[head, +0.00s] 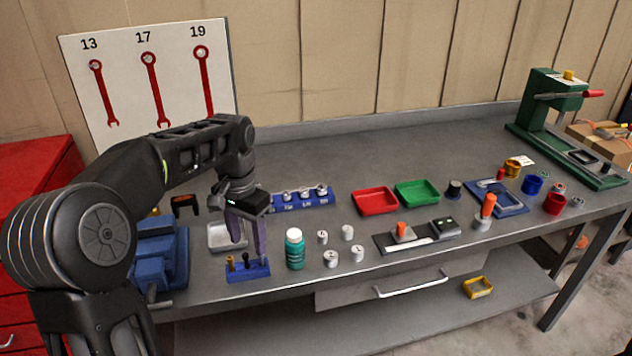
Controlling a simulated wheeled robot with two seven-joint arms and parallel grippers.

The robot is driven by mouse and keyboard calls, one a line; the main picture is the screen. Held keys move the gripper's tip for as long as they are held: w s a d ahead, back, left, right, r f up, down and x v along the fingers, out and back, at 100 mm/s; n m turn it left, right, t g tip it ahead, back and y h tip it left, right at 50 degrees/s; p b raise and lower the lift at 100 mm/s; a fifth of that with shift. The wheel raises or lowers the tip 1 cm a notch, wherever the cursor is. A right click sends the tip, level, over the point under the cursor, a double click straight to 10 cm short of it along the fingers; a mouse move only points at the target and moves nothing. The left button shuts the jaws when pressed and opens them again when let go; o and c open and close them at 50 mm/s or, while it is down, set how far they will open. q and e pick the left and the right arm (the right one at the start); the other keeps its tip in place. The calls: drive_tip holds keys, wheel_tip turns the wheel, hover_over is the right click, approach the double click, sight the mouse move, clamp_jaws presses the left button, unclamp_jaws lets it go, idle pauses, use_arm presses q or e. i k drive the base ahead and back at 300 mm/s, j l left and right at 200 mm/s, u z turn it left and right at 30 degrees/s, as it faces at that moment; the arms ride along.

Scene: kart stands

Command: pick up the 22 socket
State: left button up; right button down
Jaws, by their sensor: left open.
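Several loose silver sockets stand on the grey bench right of the green bottle: one at back left (322,237), one at back right (348,232), one at front left (331,258) and one at front right (357,253). Their size marks are too small to read, so I cannot tell which is the 22 socket. More sockets sit in a blue rail (328,203) behind them. My left gripper (248,243) is open, fingers pointing down, left of the bottle and the loose sockets. It appears empty. My right gripper is not in view.
The green bottle (295,250) stands between my left gripper and the loose sockets. A blue bit holder (247,273) is below the gripper in the picture. Red (375,201) and green (417,193) trays lie further right. A blue vise (160,250) is at left.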

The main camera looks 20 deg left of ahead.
sight(304, 192)
drive_tip(key=i, duration=1)
